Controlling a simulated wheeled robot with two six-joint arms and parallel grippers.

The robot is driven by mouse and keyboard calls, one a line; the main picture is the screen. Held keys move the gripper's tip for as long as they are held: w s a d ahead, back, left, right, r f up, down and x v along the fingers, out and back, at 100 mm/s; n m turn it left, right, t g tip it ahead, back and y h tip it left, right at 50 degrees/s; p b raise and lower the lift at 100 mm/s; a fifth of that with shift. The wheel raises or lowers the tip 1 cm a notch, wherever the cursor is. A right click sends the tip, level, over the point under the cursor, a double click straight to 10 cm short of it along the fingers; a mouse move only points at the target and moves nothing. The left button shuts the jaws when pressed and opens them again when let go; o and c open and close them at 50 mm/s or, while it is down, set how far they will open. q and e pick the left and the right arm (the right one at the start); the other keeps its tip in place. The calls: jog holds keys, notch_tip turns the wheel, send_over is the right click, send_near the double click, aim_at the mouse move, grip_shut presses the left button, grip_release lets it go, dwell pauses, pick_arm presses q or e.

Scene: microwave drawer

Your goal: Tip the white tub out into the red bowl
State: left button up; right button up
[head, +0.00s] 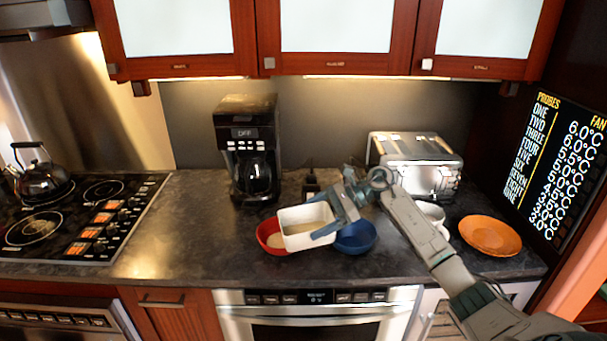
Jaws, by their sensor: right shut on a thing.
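The white tub (294,242) is a square open container in the middle of the counter, tilted, with something pale tan inside. My right gripper (330,222) comes in from the right and is shut on the tub's right side. The tub is over the right part of the red bowl (263,240) and hides much of it. Some tan stuff shows inside the red bowl. I cannot tell whether the tub touches the bowl. My left gripper is not in view.
A blue bowl (357,238) stands right of the tub, under my right gripper. A coffee maker (247,150), a toaster (416,165), a white mug (432,214) and an orange plate (490,235) stand around. The counter left of the red bowl (190,230) is clear.

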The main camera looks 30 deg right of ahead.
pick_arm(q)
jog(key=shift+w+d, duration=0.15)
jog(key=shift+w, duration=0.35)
pick_arm(e)
jog(key=w+d+n+g+y, duration=0.1)
jog(key=w+d+n+g, duration=0.2)
jog(key=d, duration=0.6)
jog(key=shift+w+r+n+g, duration=0.25)
jog(key=shift+w+g, duration=0.35)
jog(key=shift+w, duration=0.75)
